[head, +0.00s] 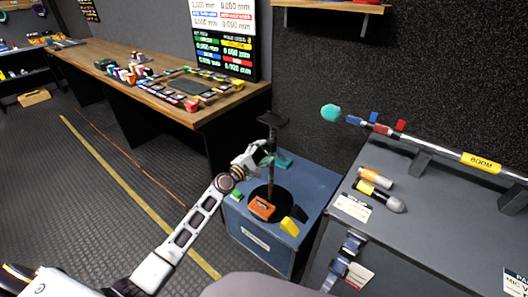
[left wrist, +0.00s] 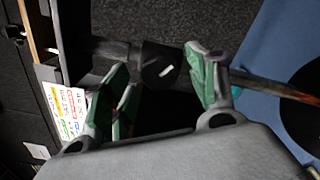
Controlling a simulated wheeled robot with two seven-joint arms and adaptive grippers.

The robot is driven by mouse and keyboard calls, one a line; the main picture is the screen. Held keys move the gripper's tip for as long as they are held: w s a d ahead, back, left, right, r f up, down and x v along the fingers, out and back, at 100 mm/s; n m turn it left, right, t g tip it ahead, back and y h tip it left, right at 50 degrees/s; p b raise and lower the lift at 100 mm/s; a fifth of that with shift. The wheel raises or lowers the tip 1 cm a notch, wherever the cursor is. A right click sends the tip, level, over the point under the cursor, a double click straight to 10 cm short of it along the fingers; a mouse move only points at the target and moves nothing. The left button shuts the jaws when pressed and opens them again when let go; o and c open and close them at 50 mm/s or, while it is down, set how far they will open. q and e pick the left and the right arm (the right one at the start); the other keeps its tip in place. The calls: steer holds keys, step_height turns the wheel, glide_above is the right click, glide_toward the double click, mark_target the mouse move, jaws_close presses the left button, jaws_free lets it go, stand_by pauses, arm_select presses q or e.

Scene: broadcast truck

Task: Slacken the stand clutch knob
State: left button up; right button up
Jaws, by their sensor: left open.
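A small stand rises from a black round base (head: 281,201) on a blue case (head: 238,215); its thin pole (head: 271,135) has a dark plate at the top. My left gripper (head: 267,158) is at the pole, partway up, and covers the clutch there. In the left wrist view, the black clutch knob (left wrist: 158,70) with a white mark shows between the open green-padded fingers of my left gripper (left wrist: 157,61). The pole runs sideways behind it. The right finger is close to the knob; I cannot tell whether it touches. My right gripper is not in view.
An orange-red block (head: 261,208) and a yellow block (head: 290,227) lie around the base. A dark case (head: 450,220) at the right carries a boom pole (head: 481,162) and microphones. A wooden bench (head: 130,80) with devices stands behind, left. The floor at left is free.

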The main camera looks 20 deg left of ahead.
arm_select(q)
steer(key=v, duration=1)
steer(key=shift+s, duration=0.3)
steer(key=shift+a, duration=0.15)
steer(key=shift+m, duration=0.3)
stand_by(0.4)
